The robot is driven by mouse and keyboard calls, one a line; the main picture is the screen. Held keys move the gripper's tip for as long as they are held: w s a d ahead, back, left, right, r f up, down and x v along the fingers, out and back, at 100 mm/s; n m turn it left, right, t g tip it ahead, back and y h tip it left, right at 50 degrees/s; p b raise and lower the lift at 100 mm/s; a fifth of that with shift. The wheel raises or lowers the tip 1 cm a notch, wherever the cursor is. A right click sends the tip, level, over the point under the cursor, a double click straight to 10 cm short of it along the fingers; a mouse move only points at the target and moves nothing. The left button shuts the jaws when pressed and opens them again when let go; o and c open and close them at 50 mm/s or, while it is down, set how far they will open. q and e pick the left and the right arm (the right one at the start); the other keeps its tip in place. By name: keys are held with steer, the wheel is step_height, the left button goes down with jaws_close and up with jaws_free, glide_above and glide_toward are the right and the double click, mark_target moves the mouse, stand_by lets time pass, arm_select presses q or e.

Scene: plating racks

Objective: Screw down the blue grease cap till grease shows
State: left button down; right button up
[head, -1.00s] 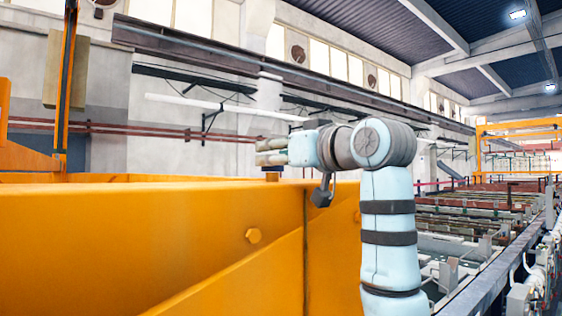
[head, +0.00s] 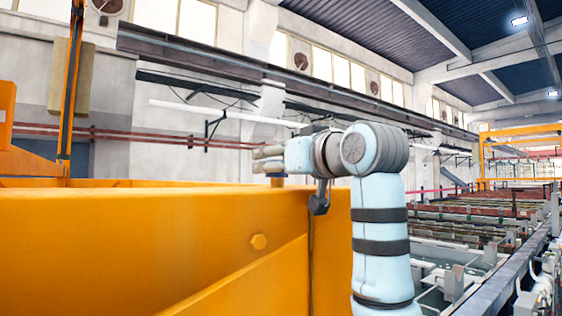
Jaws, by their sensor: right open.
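My right gripper (head: 266,153) is at the middle of the head view, pointing left just above the top edge of the large orange beam (head: 150,235). Its pale fingers are open, seen from the side and partly behind my own wrist. Just under the fingers, a small orange-brown piece with a bluish part below it (head: 276,181) stands at the beam's top edge. It is too small and too covered to tell whether it is the blue grease cap or whether the fingers touch it. No grease shows. My left gripper is out of view.
An orange post (head: 72,90) rises at the left. Rows of tanks and racks (head: 470,225) run back on the right. Above the beam there is free room.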

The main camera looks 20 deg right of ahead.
steer(key=shift+s+d+r, duration=0.1)
steer(key=shift+s, duration=0.15)
steer(key=v, duration=1.1)
steer(key=shift+s, duration=0.3)
steer(key=shift+w, duration=0.1)
steer(key=shift+d, duration=0.1)
